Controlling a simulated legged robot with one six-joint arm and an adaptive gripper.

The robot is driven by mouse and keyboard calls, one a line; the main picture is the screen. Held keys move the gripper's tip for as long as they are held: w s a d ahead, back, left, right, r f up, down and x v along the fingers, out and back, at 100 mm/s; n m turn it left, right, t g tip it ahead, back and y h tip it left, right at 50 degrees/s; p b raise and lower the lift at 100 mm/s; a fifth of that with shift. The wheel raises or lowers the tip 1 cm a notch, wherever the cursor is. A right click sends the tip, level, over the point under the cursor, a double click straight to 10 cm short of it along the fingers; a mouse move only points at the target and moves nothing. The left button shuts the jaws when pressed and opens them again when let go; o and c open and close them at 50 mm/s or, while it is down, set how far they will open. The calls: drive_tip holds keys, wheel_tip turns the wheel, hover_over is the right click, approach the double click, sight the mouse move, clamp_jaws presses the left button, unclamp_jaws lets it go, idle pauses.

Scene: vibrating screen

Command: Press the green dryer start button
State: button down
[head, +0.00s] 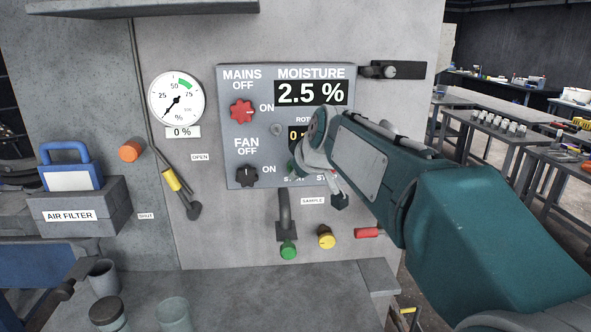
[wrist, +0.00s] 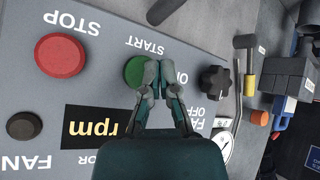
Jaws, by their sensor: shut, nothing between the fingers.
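The green start button (wrist: 134,72) shows in the wrist view beside the START lettering on the grey control panel (wrist: 110,40). My gripper (wrist: 160,64) is shut and empty, its fingertips over the button's right edge. Part of the button shows to their left. I cannot tell whether they touch it. In the head view my gripper (head: 300,168) is at the lower middle of the panel (head: 235,125), largely hidden by my wrist. The button is mostly hidden there too.
The red stop button (wrist: 61,56) is left of the green one in the wrist view. The black fan knob (head: 246,175) and red mains knob (head: 243,111) are on the panel. A sample handle (head: 285,213) sticks out below. Black lettered displays sit nearby.

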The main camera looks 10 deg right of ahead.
drive_tip(key=shift+w, duration=0.1)
drive_tip(key=shift+w, duration=0.3)
drive_tip(key=shift+w+d, duration=0.1)
drive_tip(key=shift+w, duration=0.35)
idle(0.8)
drive_tip(key=shift+s+r, duration=0.1)
drive_tip(key=shift+s, duration=0.8)
drive_tip(key=s, duration=0.5)
idle(0.4)
drive_tip(key=shift+s, duration=0.1)
idle(0.4)
